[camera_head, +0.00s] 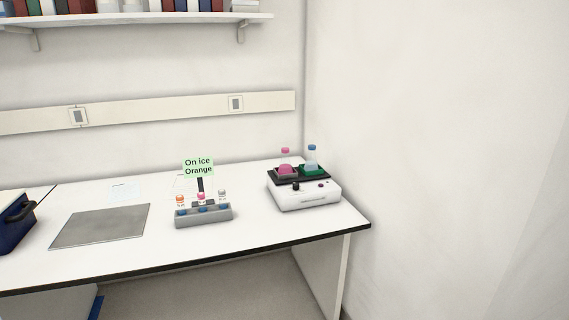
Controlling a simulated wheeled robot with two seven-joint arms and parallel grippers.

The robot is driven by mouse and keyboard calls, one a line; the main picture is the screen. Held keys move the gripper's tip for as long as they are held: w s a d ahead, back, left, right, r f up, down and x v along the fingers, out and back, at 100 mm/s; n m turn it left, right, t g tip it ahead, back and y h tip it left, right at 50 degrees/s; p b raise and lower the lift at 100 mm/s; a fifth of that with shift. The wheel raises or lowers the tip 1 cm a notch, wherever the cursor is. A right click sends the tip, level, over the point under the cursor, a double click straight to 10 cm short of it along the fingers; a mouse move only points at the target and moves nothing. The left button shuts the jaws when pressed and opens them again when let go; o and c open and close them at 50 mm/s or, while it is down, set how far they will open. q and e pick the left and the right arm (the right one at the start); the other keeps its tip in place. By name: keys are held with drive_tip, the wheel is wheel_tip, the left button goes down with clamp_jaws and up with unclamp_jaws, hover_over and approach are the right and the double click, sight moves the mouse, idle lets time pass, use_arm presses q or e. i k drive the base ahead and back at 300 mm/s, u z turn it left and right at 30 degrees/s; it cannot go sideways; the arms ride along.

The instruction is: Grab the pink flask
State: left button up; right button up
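The pink flask (285,163) has a pink cap and pink liquid low in its clear body. It stands upright on the dark top of a white shaker-like device (305,196) at the right end of the bench. Neither of my grippers shows in the head view.
A grey rack (203,216) with several small capped vials stands left of the device, below an "On ice Orange" sign (198,167). A flat grey plate (101,227) and a dark blue box (15,222) lie farther left. A wall rises beyond the bench's right end.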

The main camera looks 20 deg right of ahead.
sight(286, 166)
drive_tip(key=z, duration=0.15)
drive_tip(key=i, duration=2)
drive_tip(key=z, duration=0.1)
